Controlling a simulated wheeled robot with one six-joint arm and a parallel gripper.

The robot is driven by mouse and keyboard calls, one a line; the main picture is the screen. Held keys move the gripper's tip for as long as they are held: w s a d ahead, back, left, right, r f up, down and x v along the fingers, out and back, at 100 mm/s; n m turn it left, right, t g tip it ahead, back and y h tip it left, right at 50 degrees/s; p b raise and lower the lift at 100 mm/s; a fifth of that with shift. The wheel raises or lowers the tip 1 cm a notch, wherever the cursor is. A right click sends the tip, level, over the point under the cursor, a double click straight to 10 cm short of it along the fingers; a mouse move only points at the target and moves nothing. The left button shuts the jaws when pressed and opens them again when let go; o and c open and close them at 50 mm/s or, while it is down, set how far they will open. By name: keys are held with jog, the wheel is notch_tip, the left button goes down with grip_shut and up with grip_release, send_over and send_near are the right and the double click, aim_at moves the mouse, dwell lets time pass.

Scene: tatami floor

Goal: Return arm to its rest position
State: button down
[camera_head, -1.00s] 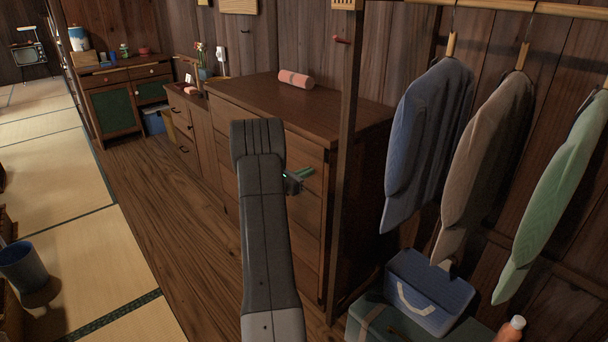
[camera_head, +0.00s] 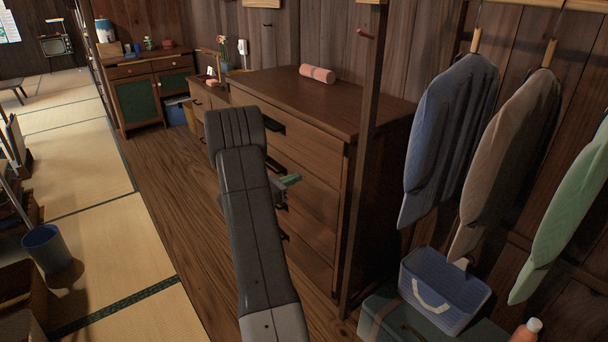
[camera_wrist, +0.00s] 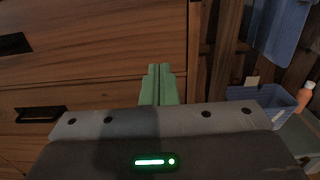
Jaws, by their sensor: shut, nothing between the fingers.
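My gripper (camera_head: 290,179) shows in the head view as a small green tip beside my dark arm, in front of the wooden dresser (camera_head: 325,158). In the wrist view my gripper (camera_wrist: 159,72) has its two green fingers together, with nothing between them. Behind the fingers are the dresser's drawer fronts (camera_wrist: 90,50) with black handles. My arm covers part of the dresser front and the floor in the head view.
A wooden post (camera_head: 371,150) stands right of the dresser, near hanging garments (camera_head: 450,125). A blue basket (camera_head: 445,290) sits on a green case (camera_head: 385,318). A pink roll (camera_head: 317,73) lies on the dresser. The wooden floor (camera_head: 170,220) at left is clear.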

aim_at(332, 163)
jog(key=shift+s+a, duration=0.15)
jog(key=shift+a, duration=0.15)
jog(key=x, duration=1.3)
jog(key=shift+d, duration=0.4)
